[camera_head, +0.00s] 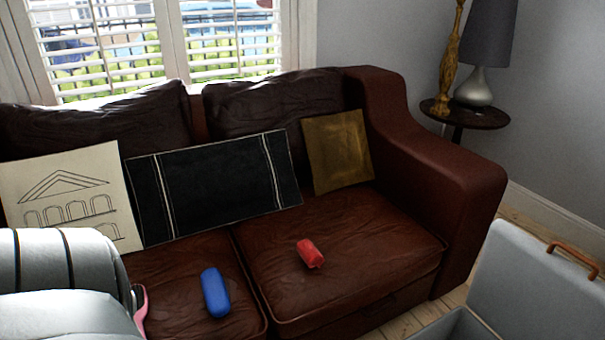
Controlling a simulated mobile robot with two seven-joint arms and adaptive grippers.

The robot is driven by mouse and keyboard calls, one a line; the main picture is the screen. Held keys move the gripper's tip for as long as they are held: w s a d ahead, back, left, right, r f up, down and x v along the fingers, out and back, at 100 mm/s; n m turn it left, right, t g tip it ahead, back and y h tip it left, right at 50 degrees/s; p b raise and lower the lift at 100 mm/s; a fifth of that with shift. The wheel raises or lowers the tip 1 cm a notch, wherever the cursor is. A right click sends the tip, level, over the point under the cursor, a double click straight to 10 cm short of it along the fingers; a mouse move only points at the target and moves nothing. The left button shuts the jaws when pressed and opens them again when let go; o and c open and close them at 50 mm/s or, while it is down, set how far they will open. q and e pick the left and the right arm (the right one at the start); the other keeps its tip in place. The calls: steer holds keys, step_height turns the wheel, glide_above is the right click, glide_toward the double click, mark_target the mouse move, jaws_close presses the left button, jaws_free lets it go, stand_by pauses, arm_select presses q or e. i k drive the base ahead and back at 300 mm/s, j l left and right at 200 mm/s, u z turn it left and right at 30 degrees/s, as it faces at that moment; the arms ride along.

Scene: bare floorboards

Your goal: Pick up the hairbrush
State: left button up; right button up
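I cannot make out a hairbrush for certain. A pink curved thing (140,306) shows at the front of the brown leather sofa's left seat, mostly hidden behind my white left arm; I cannot tell what it is. A blue rounded, elongated object (215,292) lies on the left seat cushion, to the right of the pink thing. A small red rounded object (310,254) lies on the right seat cushion. My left arm fills the lower left corner, but its gripper does not show. My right arm and gripper are out of view.
The sofa (350,247) holds a cream pillow (75,185), a black pillow (215,185) and a tan pillow (338,152) along its back. An open grey case (535,285) with a brown handle stands lower right. A side table (478,117) holds a lamp and gold figure.

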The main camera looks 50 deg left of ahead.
mark_target(139, 290)
steer(key=j+u, duration=0.15)
steer(key=u, duration=0.9)
steer(key=l+u, duration=0.1)
steer(key=u, duration=1.4)
